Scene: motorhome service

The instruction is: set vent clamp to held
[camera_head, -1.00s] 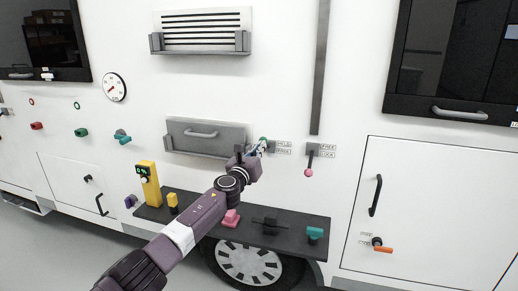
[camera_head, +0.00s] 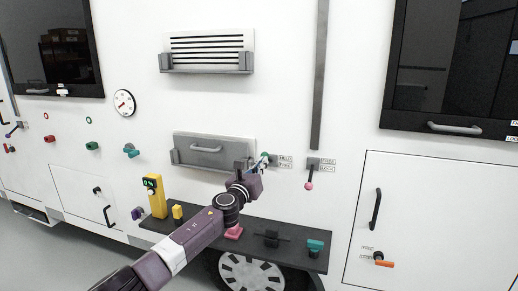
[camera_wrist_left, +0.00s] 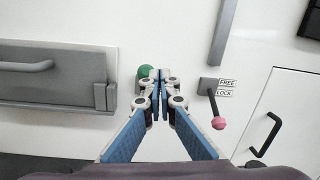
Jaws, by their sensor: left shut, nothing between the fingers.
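The vent clamp is a small lever with a green knob (camera_head: 265,156) on the white wall, beside a two-line label (camera_head: 285,161) that seems to read HELD above FREE. Its green knob also shows in the left wrist view (camera_wrist_left: 144,71), just left of the fingertips. My left gripper (camera_head: 260,163) is at the clamp, shut and empty; in the left wrist view its fingers (camera_wrist_left: 160,76) meet in front of the clamp and hide its lever and label. Whether they touch it I cannot tell. My right gripper is not in view.
A lever with a pink knob (camera_head: 309,186) hangs down right of the clamp, labelled FREE and LOCK. A grey hatch with a handle (camera_head: 213,152) is to the left. A dark shelf (camera_head: 293,257) with several coloured fixtures juts out below.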

